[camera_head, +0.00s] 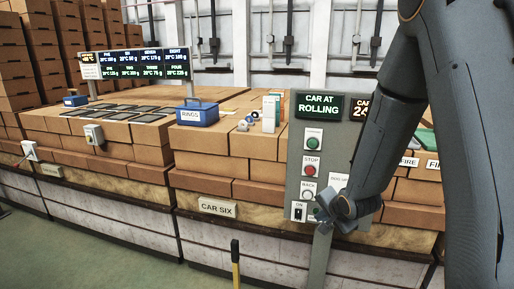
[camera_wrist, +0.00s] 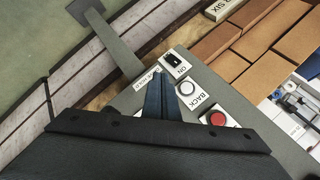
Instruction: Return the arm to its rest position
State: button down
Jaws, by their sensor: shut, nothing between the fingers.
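My gripper (camera_head: 333,208) is shut and empty in the head view, in front of the lower part of a grey control panel (camera_head: 296,165). In the wrist view its closed fingers (camera_wrist: 163,97) point at the panel between the ON switch (camera_wrist: 173,66) and the white BACK button (camera_wrist: 187,89). The head view shows the green button (camera_head: 312,142), the red STOP button (camera_head: 310,170) and the BACK button (camera_head: 308,194) in a column. I cannot tell whether the fingertips touch the panel. My arm hides the panel's right side.
Brick stacks on a car labelled CAR SIX (camera_head: 217,207) stand behind the panel. A blue RINGS box (camera_head: 198,115) and small items sit on top. A yellow-and-black post (camera_head: 235,262) stands in front. The green floor (camera_head: 120,262) at left is clear.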

jog(key=s+a+r+n+g, duration=0.1)
jog(key=s+n+g, duration=0.1)
jog(key=s, duration=0.6)
jog(key=s+a+r+n+g, duration=0.1)
jog(key=s+r+n+g, duration=0.1)
jog(key=s+n, duration=0.3)
jog(key=s+a+r+n+g+h, duration=0.1)
jog(key=s+r+n+g, duration=0.1)
jog(key=s, duration=1.1)
jog(key=shift+n+g, duration=0.8)
jog(key=shift+n, duration=0.3)
jog(key=shift+s, duration=0.2)
dwell(1.5)
